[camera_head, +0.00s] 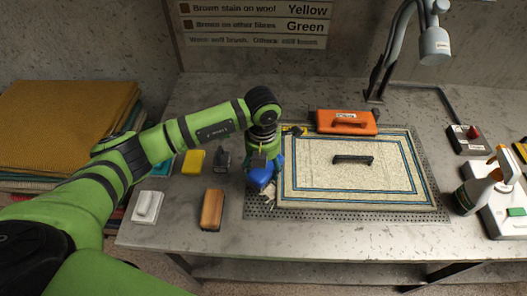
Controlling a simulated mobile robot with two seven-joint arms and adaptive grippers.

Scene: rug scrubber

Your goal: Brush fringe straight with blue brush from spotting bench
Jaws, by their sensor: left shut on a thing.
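A cream rug (318,180) with a blue and tan striped border lies on a perforated metal plate (433,190) on the bench. My left gripper (262,176) is shut on the blue brush (260,178) at the rug's left edge. The brush is partly hidden by the gripper. Pale fringe (269,192) shows just beneath and beside the brush; whether the bristles touch it I cannot tell. A black handle-shaped thing (352,160) rests on the middle of the rug. My right gripper is not in view.
Left of the rug lie a brown brush (212,209), a white block (147,207), a yellow block (194,162) and a dark item (223,160). An orange tool (346,122) sits behind the rug. A lamp (434,45), a spray bottle (480,190) and a red-button box (467,138) stand right.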

